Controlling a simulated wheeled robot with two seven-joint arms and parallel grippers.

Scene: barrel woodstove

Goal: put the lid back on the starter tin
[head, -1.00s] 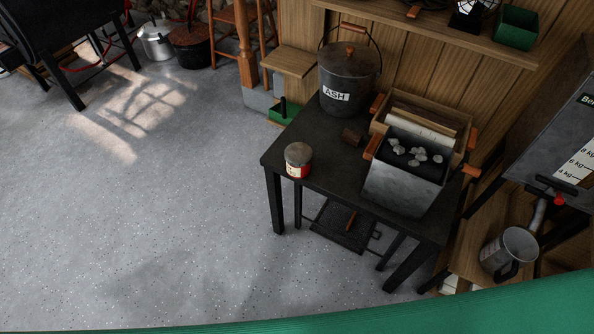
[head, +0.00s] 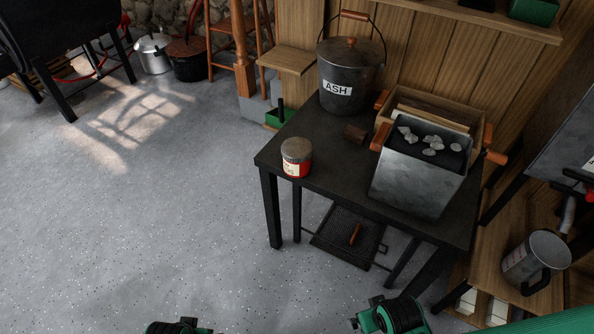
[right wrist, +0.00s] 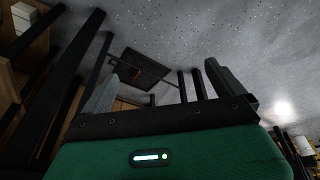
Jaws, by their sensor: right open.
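The starter tin (head: 296,158), a small round tin with a red and white label, stands upright near the left corner of the dark table (head: 330,165). Its top looks grey-brown; I cannot tell whether that is a lid or the tin's own top. No separate lid can be made out. My right gripper (right wrist: 162,72) is open and empty in the right wrist view, its two fingers spread wide, with the floor and dark table legs beyond. Only green and black parts of my arms show at the bottom of the head view, well below the tin; my left gripper's fingers are not visible.
A bucket marked ASH (head: 350,80) stands at the table's back. A grey metal box (head: 420,175) with pale lumps fills the right side. A metal jug (head: 536,262) stands lower right.

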